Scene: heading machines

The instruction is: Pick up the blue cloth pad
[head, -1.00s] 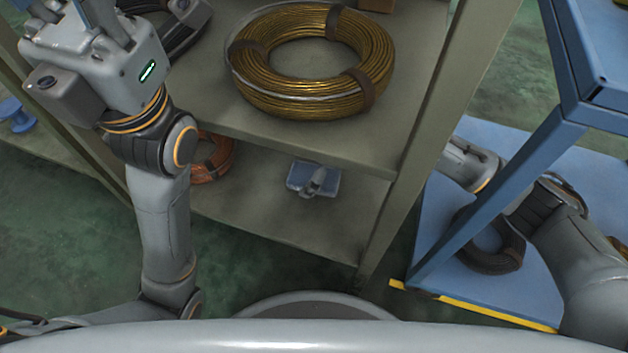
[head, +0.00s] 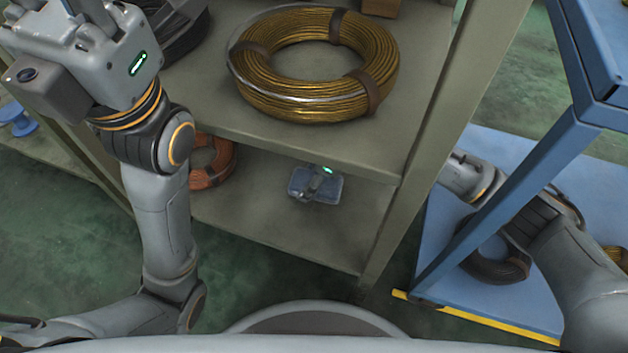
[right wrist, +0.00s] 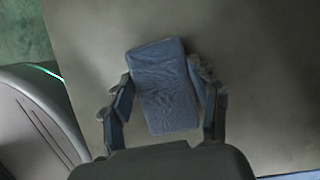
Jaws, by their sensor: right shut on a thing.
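The blue cloth pad (right wrist: 165,88) is a small, textured rectangle. In the right wrist view it lies between the two fingers of my right gripper (right wrist: 161,76), which touch its long sides. In the head view the pad (head: 301,184) is over the lower shelf, and my right gripper (head: 314,188) covers part of it. The upper shelf and a post hide much of the right arm behind them. I cannot tell how high the pad is above the shelf. My left gripper (head: 88,14) is at the top left, with its fingertips cut off by the picture edge.
The upper shelf (head: 225,105) holds a large brass wire coil (head: 255,92). A copper coil (head: 212,165) is on the lower shelf (head: 290,235), left of the pad. A shelf post (head: 425,145) and a blue cart (head: 520,205) stand on the right. Bare shelf surrounds the pad.

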